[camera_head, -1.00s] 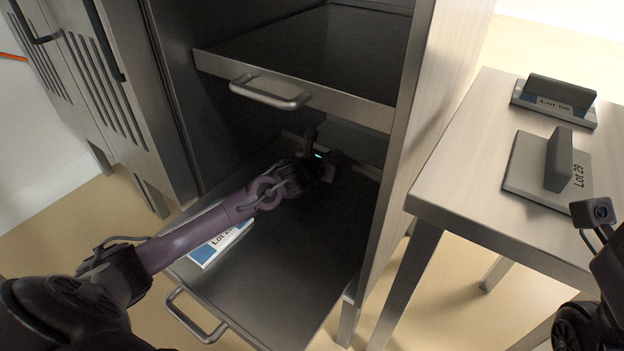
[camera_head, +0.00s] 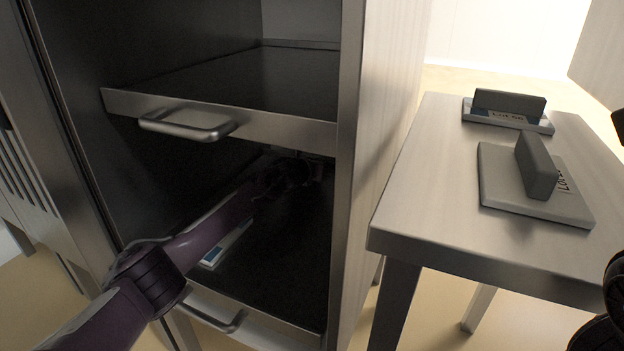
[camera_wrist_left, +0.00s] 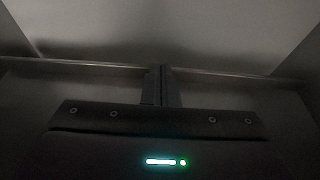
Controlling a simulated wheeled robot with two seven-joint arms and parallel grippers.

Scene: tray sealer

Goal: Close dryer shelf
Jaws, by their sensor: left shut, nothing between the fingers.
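The dryer is a steel cabinet with an upper shelf (camera_head: 270,127) and a lower shelf (camera_head: 265,325), each with a bar handle on its front. The lower shelf's handle (camera_head: 215,312) is low in the head view, and its front edge lies close to the cabinet's right post. A plate with a white and blue label (camera_head: 228,245) lies on the lower shelf, partly behind my left arm. My left gripper (camera_head: 300,170) is deep in the dark space above the lower shelf. Its closed, empty fingers (camera_wrist_left: 160,85) show in the left wrist view; contact is unclear.
A steel table (camera_head: 430,210) stands right of the dryer with two grey-handled lot plates (camera_head: 505,112) (camera_head: 535,185) on it. The dryer's right side panel (camera_head: 385,110) stands between my left arm and the table. Dark parts of my right arm show at the right edge.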

